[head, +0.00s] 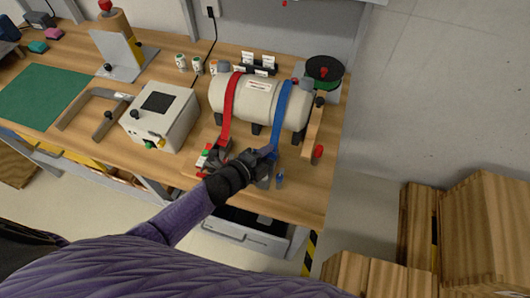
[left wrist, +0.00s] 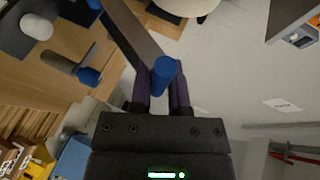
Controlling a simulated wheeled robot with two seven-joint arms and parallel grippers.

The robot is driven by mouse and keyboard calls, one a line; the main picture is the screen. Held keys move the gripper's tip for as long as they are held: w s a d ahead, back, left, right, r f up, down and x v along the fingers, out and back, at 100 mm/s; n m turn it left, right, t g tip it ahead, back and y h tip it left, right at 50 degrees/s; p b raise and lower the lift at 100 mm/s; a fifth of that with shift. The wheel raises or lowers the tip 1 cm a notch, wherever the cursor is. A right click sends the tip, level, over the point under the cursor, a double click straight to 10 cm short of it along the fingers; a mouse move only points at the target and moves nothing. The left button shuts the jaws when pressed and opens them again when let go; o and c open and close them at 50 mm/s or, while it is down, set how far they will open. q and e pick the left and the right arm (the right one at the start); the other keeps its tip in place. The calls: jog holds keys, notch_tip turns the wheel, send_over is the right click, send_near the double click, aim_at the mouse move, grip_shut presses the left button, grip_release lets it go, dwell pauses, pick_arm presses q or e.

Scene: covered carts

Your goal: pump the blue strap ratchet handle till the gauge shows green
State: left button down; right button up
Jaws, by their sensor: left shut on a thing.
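The blue strap (head: 283,108) runs over the right part of a cream tank (head: 258,100) on the bench. My left gripper (head: 268,165) is at the strap's lower front end, where the ratchet is, and hides much of it. In the left wrist view, my left gripper (left wrist: 164,98) is shut on the blue grip of the ratchet handle (left wrist: 165,72), with a grey bar beside it. A small blue piece (head: 280,179) shows just right of the gripper in the head view. I cannot make out a gauge for the blue strap. My right gripper is out of view.
A red strap (head: 229,106) crosses the tank on the left, with small red and green parts below it. A red-knobbed wooden bar (head: 314,125) stands right of the tank. A control box (head: 160,117) stands left. Wooden crates (head: 485,235) fill the lower right.

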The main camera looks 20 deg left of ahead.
pick_arm(q)
jog(key=shift+w+r, duration=0.3)
jog(key=shift+w, duration=0.05)
dwell(0.3)
jog(key=c, duration=0.9)
grip_release()
jog(key=shift+f, duration=0.1)
jog(key=shift+s+a+p, duration=0.15)
jog(key=shift+s+p, duration=0.15)
jog(key=shift+s, duration=0.05)
jog(key=p+v, duration=0.1)
jog(key=v, duration=0.8)
jog(key=shift+r, duration=0.25)
